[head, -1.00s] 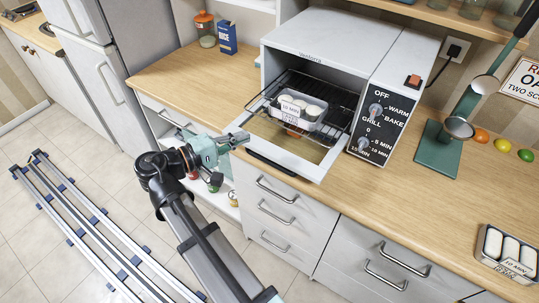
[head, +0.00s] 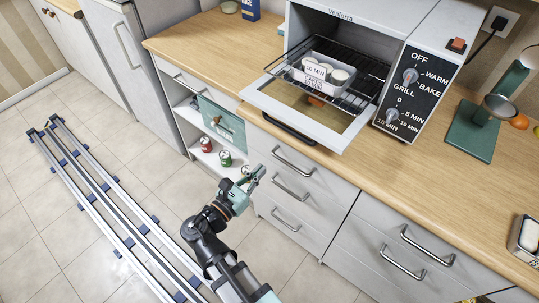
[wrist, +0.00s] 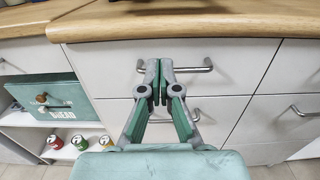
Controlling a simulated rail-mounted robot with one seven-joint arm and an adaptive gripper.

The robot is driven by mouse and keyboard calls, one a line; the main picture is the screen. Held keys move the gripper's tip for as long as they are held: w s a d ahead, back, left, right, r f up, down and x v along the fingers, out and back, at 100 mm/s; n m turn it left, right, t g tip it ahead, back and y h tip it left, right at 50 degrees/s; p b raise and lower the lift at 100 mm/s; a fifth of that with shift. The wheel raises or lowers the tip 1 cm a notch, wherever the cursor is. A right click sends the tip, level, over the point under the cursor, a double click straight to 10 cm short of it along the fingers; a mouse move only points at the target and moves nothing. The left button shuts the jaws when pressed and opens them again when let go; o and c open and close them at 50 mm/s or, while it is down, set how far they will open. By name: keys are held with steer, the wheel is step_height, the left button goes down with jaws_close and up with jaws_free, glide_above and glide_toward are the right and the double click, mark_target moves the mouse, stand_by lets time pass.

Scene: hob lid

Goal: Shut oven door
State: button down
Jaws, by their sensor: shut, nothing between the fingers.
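The small white oven (head: 345,25) stands on the wooden counter. Its door (head: 311,113) is folded down, open, reaching out to the counter's front edge, with a dark handle (head: 289,128) along its outer edge. A wire rack (head: 345,80) is pulled partly out over the door and carries a tray of white cakes (head: 324,75) with a 10 MIN label. My gripper (head: 257,175) is shut and empty, below and in front of the door, near the drawer fronts. In the wrist view my gripper (wrist: 156,87) faces a drawer handle (wrist: 190,69); the oven door cannot be made out there.
Drawers with bar handles (head: 293,160) line the counter front. A green stand (head: 482,128) is right of the oven. Floor rails (head: 105,215) lie at left.

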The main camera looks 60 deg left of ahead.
steer(key=p+x, duration=0.1)
steer(key=x, duration=0.7)
steer(key=shift+w+a+r+p, duration=0.1)
steer(key=shift+w+p, duration=0.3)
steer(key=shift+w+a+r+p, duration=0.1)
steer(key=shift+w+r+p, duration=0.15)
steer(key=shift+r, duration=0.4)
steer(key=shift+w+a+r+p, duration=0.1)
steer(key=shift+w+r+p, duration=0.1)
steer(key=shift+r, duration=0.4)
steer(key=shift+w+a+r+p, duration=0.1)
steer(key=shift+w+r+p, duration=0.15)
steer(key=shift+r, duration=0.4)
